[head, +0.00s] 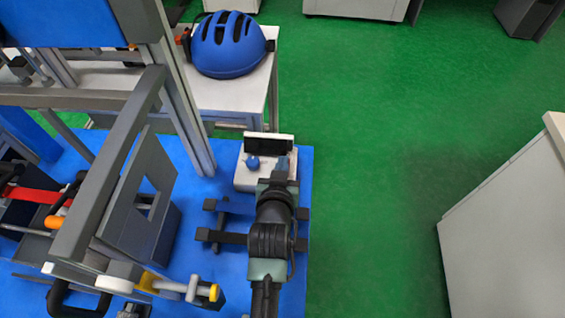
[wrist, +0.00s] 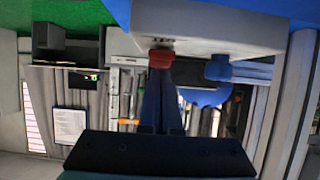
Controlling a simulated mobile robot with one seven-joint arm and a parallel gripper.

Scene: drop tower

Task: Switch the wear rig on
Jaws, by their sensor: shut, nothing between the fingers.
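A white control box (head: 246,180) with a dark panel (head: 268,143) on its back edge stands on the blue mat. A blue knob (head: 253,162) is on its left part. In the wrist view the white box (wrist: 225,25) is at the top, with a red button (wrist: 160,58) and the blue knob (wrist: 217,68). My gripper (head: 284,166) is over the right part of the box and hides the red button in the head view. In the wrist view my gripper (wrist: 161,76) is shut and empty, its fingertips at the red button. I cannot tell whether they touch it.
A blue helmet (head: 230,45) lies on a white table (head: 225,97) behind the box. A grey metal frame (head: 115,165) stands on the left. A yellow-ended rod (head: 180,288) is at the front. The green floor (head: 370,150) on the right is clear up to a white cabinet (head: 510,225).

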